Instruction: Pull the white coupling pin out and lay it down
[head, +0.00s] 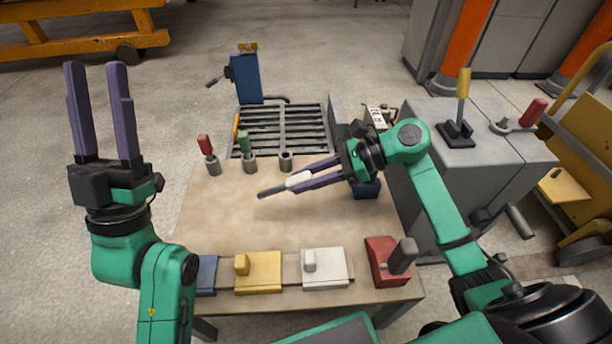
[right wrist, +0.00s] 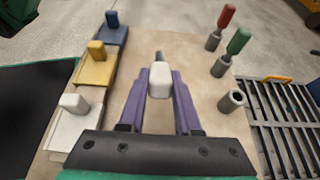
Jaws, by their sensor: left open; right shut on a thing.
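The white coupling pin (head: 298,180) has a white handle and a dark grey shank. It lies between the purple fingers of my right gripper (head: 300,183), which is shut on its handle. The pin is tilted, with its shank pointing left over the table. In the right wrist view the white handle (right wrist: 160,80) sits between the fingertips. Several grey sockets stand at the table's back; one holds a red pin (head: 205,146), one a green pin (head: 245,143), and the right socket (head: 286,161) is empty. My left gripper (head: 96,75) is open and empty, raised at the left.
Blue (head: 206,275), yellow (head: 264,272), white (head: 326,268) and red (head: 381,262) blocks line the table's front edge. A grate (head: 310,125) lies behind the sockets. A grey cabinet with levers (head: 500,155) stands at right. The middle of the tabletop (head: 225,215) is clear.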

